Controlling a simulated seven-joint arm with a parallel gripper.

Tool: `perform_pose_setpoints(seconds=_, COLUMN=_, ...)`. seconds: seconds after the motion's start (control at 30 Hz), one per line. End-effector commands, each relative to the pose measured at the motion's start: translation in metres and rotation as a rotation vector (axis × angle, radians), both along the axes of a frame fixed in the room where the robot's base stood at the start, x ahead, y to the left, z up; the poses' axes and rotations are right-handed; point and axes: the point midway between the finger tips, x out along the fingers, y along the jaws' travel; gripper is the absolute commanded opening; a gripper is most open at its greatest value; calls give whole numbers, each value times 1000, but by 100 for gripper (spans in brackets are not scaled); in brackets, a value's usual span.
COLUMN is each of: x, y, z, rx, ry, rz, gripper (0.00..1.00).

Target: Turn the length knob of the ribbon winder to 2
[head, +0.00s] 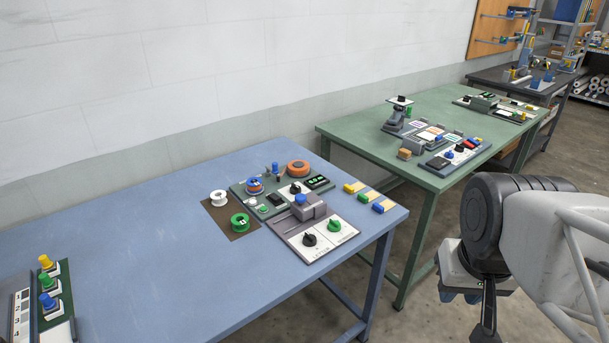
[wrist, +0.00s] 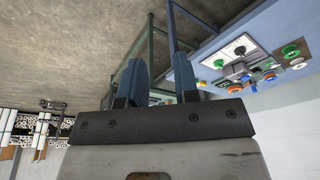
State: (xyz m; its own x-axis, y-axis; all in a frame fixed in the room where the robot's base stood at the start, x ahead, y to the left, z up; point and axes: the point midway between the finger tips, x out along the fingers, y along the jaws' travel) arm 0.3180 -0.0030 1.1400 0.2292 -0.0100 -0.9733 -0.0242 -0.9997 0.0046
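A green board (head: 266,207) near the right end of the blue table looks like the ribbon winder. It bears a black knob (head: 295,188) on a white dial, a dark display (head: 318,182), a blue-and-orange reel (head: 255,186), a blue post (head: 275,168) and an orange disc (head: 298,168). The knob's setting is too small to read. My gripper (head: 468,285) hangs right of the blue table, well apart from the board. In the wrist view its two blue fingers (wrist: 157,68) are spread with nothing between them.
A grey press unit (head: 313,232) with a black and a green knob adjoins the board in front. White (head: 218,197) and green (head: 240,222) spools stand on a brown mat. Small coloured-ended blocks (head: 367,197) lie right. A green table (head: 385,170) with devices stands behind.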

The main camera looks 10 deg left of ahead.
Motion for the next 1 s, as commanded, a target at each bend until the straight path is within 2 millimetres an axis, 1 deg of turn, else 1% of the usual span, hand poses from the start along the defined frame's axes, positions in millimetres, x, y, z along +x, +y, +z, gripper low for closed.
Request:
perform_pose_setpoints(seconds=0.03, x=3, y=1, z=1, rx=1, ry=1, rz=-3, gripper=37)
perform_pose_setpoints(seconds=0.17, x=15, y=3, z=6, rx=6, ry=7, rz=-16, gripper=57)
perform_pose_setpoints(seconds=0.23, x=25, y=5, z=9, rx=11, ry=11, rz=-27, gripper=67)
perform_pose_setpoints(seconds=0.27, x=30, y=6, z=11, rx=12, ry=12, rz=-33, gripper=68)
perform_pose_setpoints(seconds=0.37, x=49, y=10, z=17, rx=20, ry=19, rz=-56, gripper=68)
perform_pose_setpoints(seconds=0.67, x=115, y=28, z=32, rx=43, ry=44, rz=-133, gripper=68)
perform_pose_setpoints(seconds=1.0, x=191, y=54, z=39, rx=65, ry=72, rz=-221, gripper=68)
